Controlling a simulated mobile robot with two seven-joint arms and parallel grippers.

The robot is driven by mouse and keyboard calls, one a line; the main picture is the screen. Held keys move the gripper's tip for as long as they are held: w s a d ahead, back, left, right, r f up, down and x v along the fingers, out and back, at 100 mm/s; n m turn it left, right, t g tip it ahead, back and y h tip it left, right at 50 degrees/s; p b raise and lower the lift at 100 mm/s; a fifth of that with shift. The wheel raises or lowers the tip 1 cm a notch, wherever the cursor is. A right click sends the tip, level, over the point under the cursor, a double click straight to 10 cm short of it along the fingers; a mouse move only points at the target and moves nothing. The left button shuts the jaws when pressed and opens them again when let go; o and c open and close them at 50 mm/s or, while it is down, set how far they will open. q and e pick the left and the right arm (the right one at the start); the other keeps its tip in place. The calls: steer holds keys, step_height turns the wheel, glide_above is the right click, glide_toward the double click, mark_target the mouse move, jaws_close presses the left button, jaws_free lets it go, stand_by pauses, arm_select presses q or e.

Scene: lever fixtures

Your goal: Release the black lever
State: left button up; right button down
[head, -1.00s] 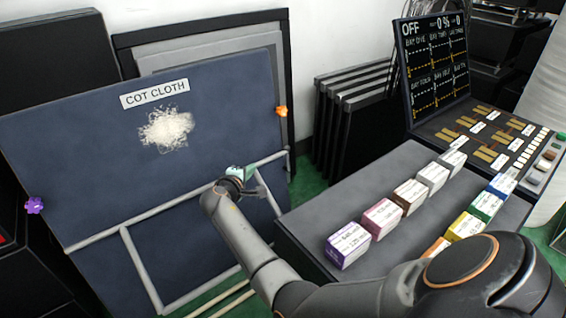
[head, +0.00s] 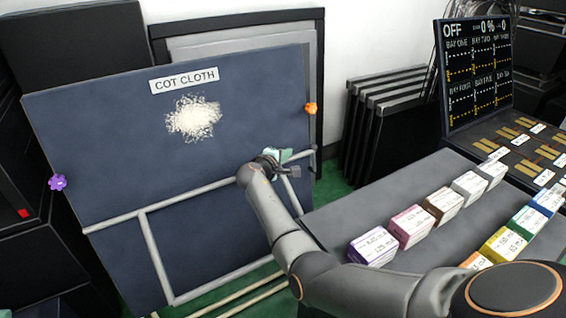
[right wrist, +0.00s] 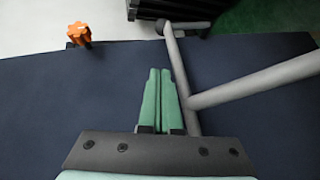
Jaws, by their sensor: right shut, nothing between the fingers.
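I cannot make out a black lever in either view. My right gripper (head: 280,155) is in front of the right part of a dark blue panel labelled "COT CLOTH" (head: 100,140), close to the grey tube frame (head: 160,210). In the right wrist view the green fingers of my right gripper (right wrist: 160,75) are together with nothing between them. There the grey tubes (right wrist: 250,82) run just right of the fingers; I cannot tell whether they touch. My left gripper is not in view.
An orange knob (head: 310,108) and a purple knob (head: 57,182) sit at the panel's edges. A dark table (head: 340,215) with several coloured boxes stands to the right. Behind it is a console with a screen (head: 478,70). Black frames (head: 375,130) lean at the wall.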

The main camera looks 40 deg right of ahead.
steer(key=b+x, duration=0.2)
steer(key=x, duration=0.2)
steer(key=shift+w+d+f, duration=0.15)
steer(key=shift+d+f, duration=0.05)
steer(key=shift+f, duration=0.1)
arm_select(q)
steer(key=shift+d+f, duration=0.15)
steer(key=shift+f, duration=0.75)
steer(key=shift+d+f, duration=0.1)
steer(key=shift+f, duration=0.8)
arm_select(e)
steer(key=shift+s+d+f, duration=0.1)
steer(key=shift+s+d, duration=0.1)
steer(key=shift+d, duration=0.4)
steer(key=shift+s+d, duration=0.25)
steer(key=shift+d, duration=0.35)
steer(key=shift+s+d+f, duration=0.1)
steer(key=shift+s+d, duration=0.1)
steer(key=shift+d, duration=0.4)
